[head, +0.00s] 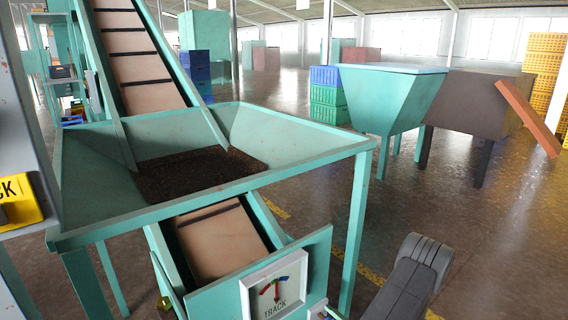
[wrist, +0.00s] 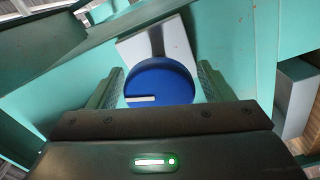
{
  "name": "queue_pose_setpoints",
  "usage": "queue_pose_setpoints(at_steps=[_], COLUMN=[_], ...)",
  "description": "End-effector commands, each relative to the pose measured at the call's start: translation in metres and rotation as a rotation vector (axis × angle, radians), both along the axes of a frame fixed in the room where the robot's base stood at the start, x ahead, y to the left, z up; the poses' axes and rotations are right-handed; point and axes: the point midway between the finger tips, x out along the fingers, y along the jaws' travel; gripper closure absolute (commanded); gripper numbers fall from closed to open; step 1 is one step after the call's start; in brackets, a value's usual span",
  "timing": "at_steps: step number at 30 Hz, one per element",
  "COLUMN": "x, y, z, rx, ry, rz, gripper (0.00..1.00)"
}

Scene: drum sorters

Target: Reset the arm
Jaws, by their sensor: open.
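In the wrist view my gripper (wrist: 160,78) is open. Its two fingers stand on either side of a round blue knob (wrist: 165,82) with a white bar mark. I cannot tell whether either finger touches the knob. The knob sits in front of a pale plate (wrist: 157,45) on a teal panel (wrist: 225,45). In the head view a grey link of my arm (head: 410,280) shows at the lower right. My gripper and the blue knob cannot be made out there.
A teal hopper (head: 300,145) holding dark material fills the left middle, with conveyor belts (head: 130,52) above and below. A dial plate marked TRACK (head: 273,287) is on its front. A second teal hopper (head: 390,95) and stacked crates stand behind. Open floor (head: 500,235) lies right.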

Motion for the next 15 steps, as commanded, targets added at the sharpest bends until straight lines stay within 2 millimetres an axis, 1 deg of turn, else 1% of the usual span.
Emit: queue_pose_setpoints(at_steps=[5, 15], x=[-0.012, -0.060], y=[-0.011, -0.048], z=[0.001, 0.001], rx=[0.005, 0.006], ry=[0.003, 0.004], rz=[-0.004, -0.005], gripper=[0.26, 0.26])
